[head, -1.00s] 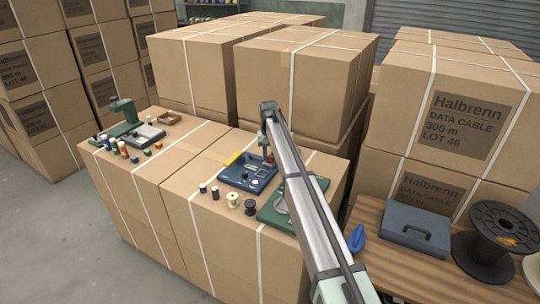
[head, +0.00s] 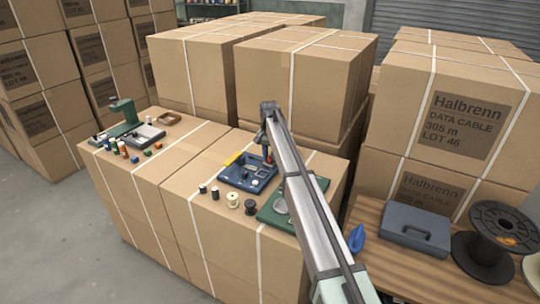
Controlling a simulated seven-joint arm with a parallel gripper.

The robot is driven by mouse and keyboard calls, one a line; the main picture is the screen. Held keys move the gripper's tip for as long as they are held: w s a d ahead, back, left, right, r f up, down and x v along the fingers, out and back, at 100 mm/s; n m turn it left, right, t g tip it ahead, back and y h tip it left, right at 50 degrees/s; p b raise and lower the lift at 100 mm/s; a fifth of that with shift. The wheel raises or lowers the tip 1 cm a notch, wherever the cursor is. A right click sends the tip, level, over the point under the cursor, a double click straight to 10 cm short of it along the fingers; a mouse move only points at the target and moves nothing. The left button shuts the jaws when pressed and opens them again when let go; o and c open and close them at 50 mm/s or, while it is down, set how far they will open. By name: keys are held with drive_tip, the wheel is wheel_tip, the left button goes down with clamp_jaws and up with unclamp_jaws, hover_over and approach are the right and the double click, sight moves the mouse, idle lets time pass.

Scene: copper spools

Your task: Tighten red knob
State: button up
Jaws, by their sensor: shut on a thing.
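A blue tray-like device (head: 232,179) sits on top of the front carton, with a yellow strip at its far left edge. My gripper (head: 268,155) is small in the head view and points down at the device's far right corner. It is shut on the red knob (head: 271,159), of which only a little red shows beside the fingers. The fingers hide the rest of the knob, so how far it is turned cannot be seen.
Several small spools (head: 233,200) stand in front of the device. A green base (head: 285,215) lies to its right, partly under my arm. Tall cartons (head: 300,85) stand close behind. A green press (head: 122,118) and small coloured parts are at left.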

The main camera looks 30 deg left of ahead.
sight(269, 156)
drive_tip(key=o, duration=1.1)
drive_tip(key=shift+c, duration=0.2)
wheel_tip(269, 156, up, 14)
drive_tip(key=shift+a, duration=0.2)
drive_tip(key=shift+f, duration=0.1)
